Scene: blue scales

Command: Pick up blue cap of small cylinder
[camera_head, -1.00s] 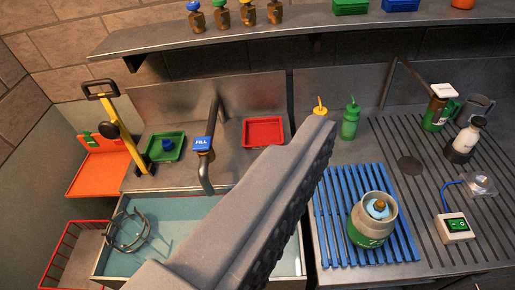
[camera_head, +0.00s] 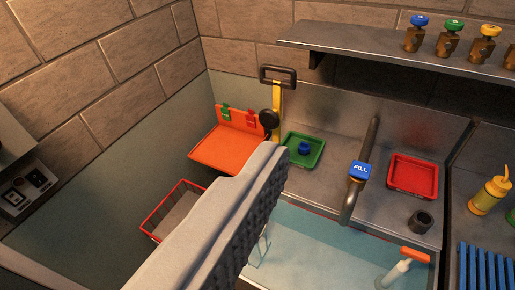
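My gripper (camera_head: 265,165) shows as one large grey finger with a ribbed pad, reaching up from the bottom. Its tip appears just below and left of the green tray in the picture. The other finger is not visible, and nothing is seen held.
Cylinders with green (camera_head: 453,26) and yellow (camera_head: 489,31) caps stand beside the blue-capped one. A tap marked FILL (camera_head: 360,170) rises by the water basin (camera_head: 330,245). A red tray (camera_head: 412,176), orange board (camera_head: 226,150) and red wire basket (camera_head: 160,218) are nearby.

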